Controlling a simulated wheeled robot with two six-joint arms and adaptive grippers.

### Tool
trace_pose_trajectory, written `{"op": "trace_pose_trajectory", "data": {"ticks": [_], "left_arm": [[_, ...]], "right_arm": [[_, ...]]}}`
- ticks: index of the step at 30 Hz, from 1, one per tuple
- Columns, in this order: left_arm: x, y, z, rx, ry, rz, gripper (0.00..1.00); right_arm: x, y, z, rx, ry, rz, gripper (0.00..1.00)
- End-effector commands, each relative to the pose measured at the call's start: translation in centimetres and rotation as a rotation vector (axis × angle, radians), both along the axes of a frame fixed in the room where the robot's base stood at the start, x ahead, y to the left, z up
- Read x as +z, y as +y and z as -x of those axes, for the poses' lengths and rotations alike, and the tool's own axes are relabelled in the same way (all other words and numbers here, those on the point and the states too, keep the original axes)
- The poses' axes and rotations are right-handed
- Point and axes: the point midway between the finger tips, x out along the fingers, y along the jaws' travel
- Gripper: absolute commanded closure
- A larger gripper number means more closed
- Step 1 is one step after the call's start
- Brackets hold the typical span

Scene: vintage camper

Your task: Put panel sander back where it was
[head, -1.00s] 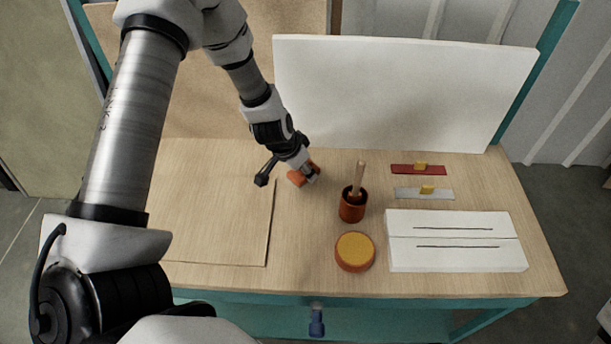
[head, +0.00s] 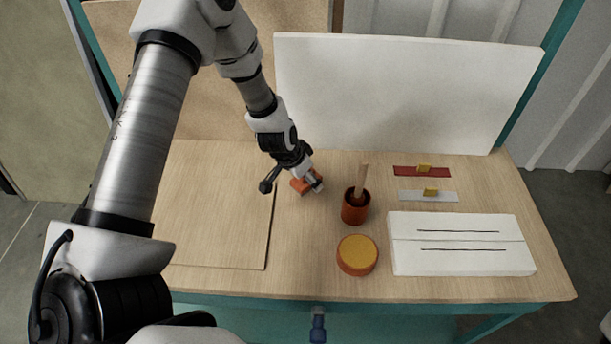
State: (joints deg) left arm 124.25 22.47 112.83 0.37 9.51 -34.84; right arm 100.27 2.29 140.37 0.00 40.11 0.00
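A small orange block-like tool (head: 299,186), which looks like the panel sander, is on the wooden bench, right of the thin wooden board. My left gripper (head: 314,184) reaches down over it from the upper left, its grey fingers at the tool's right side. The fingers hide part of the tool. Whether they are closed on it, or whether the tool is lifted, I cannot tell. My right gripper is out of view.
A round yellow-topped orange tin (head: 357,254) is in front. A white slotted box (head: 461,260), red scraper (head: 438,172) and grey scraper (head: 412,196) lie right. A thin board (head: 222,225) lies left.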

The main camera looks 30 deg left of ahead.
Motion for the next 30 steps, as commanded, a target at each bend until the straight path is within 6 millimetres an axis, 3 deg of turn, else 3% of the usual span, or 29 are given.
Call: {"op": "trace_pose_trajectory", "data": {"ticks": [5,12,18,30], "left_arm": [[1.7,0.1,0.3,0.002,-0.002,0.001,0.24],[7.7,0.6,2.4,0.004,0.000,0.003,0.24],[11.1,1.0,4.0,0.003,-0.001,0.003,0.24],[11.4,1.1,4.5,0.002,0.000,0.001,0.24]], "right_arm": [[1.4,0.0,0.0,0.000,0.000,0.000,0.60],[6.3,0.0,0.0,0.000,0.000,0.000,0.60],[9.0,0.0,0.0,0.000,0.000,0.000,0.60],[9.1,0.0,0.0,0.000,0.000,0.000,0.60]]}}
